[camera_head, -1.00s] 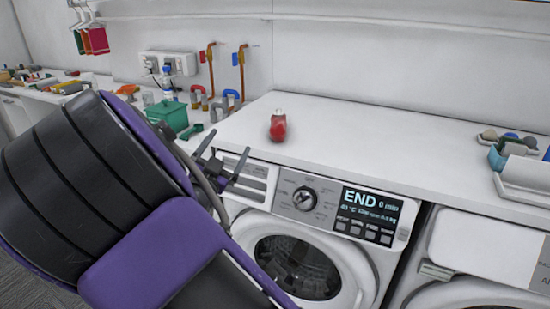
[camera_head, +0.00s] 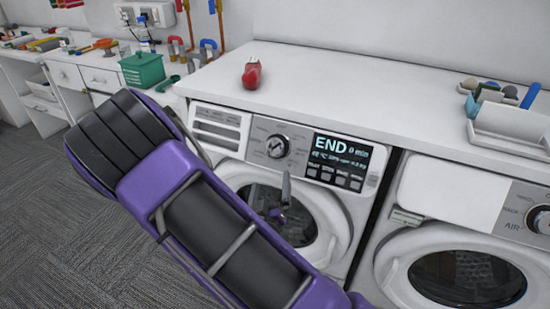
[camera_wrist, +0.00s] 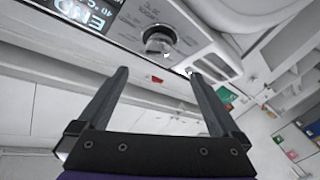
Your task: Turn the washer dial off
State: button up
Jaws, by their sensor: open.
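The washer (camera_head: 340,225) stands under the white counter, its display (camera_head: 340,160) reading END. Its round dial (camera_head: 277,147) is on the silver panel left of the display. In the wrist view the dial (camera_wrist: 158,40) is at the top, beyond the fingertips, and the display (camera_wrist: 88,14) is at upper left. My gripper (camera_wrist: 155,72) is open and empty, its two dark fingers apart and not seen touching the dial.
A second machine (camera_head: 455,265) with its own dial (camera_head: 540,220) stands to the right. A red bottle (camera_head: 251,74) is on the counter (camera_head: 340,90) above the washer. A green box (camera_head: 142,70) and tools are at the left. Grey carpet (camera_head: 50,220) at the left is clear.

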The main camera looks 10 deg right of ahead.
aim_at(275, 150)
jog(key=b+x, duration=0.5)
jog(key=x, duration=0.9)
jog(key=shift+d, duration=0.1)
jog(key=shift+s, duration=0.1)
jog(key=c, duration=1.3)
jog(key=shift+o, duration=0.2)
